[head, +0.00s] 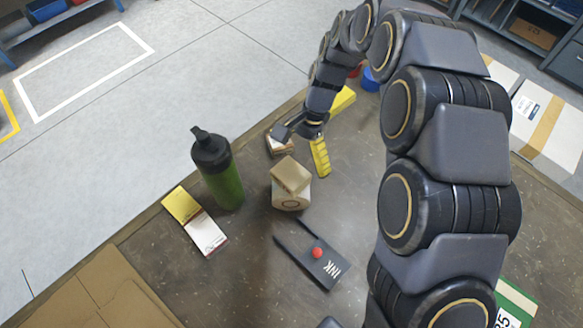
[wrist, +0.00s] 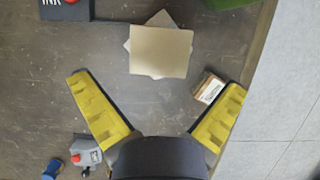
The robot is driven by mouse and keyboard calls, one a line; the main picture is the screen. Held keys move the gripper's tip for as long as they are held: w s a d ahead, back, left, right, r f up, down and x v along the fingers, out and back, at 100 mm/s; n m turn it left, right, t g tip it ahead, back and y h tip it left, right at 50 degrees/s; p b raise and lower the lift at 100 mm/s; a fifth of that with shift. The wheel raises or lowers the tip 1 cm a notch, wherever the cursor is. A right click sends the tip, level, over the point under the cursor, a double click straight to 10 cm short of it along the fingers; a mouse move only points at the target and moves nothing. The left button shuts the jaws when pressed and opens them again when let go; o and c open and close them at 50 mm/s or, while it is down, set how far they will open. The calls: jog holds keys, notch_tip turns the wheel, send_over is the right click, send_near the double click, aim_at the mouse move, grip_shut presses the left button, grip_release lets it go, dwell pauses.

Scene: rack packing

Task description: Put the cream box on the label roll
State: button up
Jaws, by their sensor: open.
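The cream box (head: 292,174) rests on top of the label roll (head: 290,202), turned at an angle to it. In the wrist view the cream box (wrist: 160,52) covers most of a paler shape beneath, with only its corners showing. My gripper (wrist: 158,82) is open and empty. Its yellow fingers are spread wide, and the cream box lies just beyond and between the fingertips in the wrist view, apart from both.
A green bottle (head: 220,175) stands left of the stack. A yellow and white pad (head: 195,221), dark INK piece (head: 316,262) and small labelled box (wrist: 209,89) lie nearby. The small box is close to the right finger. A red-buttoned device (wrist: 85,151) stands at lower left.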

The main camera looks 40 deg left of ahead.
jog(key=v, duration=0.6)
jog(key=shift+r, duration=0.3)
jog(key=shift+w, duration=0.1)
jog(key=s+d+r+t, duration=0.1)
jog(key=d+r, duration=0.4)
jog(key=d, duration=0.6)
jog(key=d+r, duration=0.5)
jog(key=d, duration=0.6)
jog(key=s+d+t, duration=0.1)
jog(key=s+d, duration=1.1)
jog(key=d, duration=0.1)
jog(key=shift+s, duration=0.35)
